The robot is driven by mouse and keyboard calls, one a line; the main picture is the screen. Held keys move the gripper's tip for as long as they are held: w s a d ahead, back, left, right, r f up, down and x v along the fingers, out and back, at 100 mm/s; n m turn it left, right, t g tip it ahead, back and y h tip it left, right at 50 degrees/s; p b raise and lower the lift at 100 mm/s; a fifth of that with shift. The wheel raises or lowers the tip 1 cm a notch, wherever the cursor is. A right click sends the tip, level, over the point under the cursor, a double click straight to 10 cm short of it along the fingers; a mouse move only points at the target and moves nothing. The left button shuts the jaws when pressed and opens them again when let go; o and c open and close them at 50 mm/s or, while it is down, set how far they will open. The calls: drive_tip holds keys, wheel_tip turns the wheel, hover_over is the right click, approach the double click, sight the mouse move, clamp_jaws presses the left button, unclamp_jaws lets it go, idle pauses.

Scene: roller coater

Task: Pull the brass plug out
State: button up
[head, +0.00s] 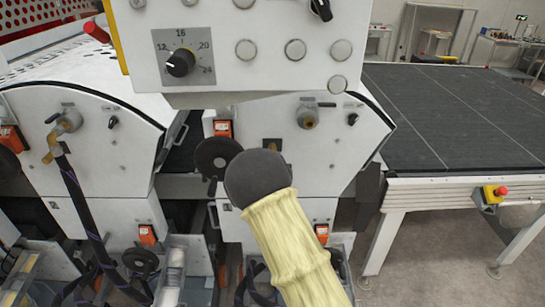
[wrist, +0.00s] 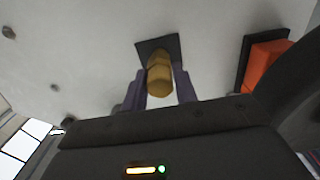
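The brass plug (wrist: 159,75) sits in front of a dark square plate on the white machine face. In the wrist view it lies between the two fingers of my gripper (wrist: 160,88), with one finger close against each side and no clear gap. In the head view the dark plate with a bit of brass (head: 271,145) shows just above my wrist. My own arm, with its pale yellow sleeve and dark round end, hides my gripper there. The plug appears to be still at the plate; how deep it sits is hidden.
An orange switch (wrist: 268,62) is beside the plug and also shows in the head view (head: 222,128). A black round knob (head: 217,155) and a brass fitting (head: 307,117) are close by. The control box (head: 240,55) overhangs above. A dark conveyor table (head: 460,110) stands at right.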

clamp_jaws()
drive_tip(key=shift+s+f, duration=0.1)
drive_tip(key=shift+s+b, duration=0.9)
drive_tip(key=shift+s, duration=2)
drive_tip(key=shift+s+b, duration=0.8)
drive_tip(key=shift+s, duration=0.7)
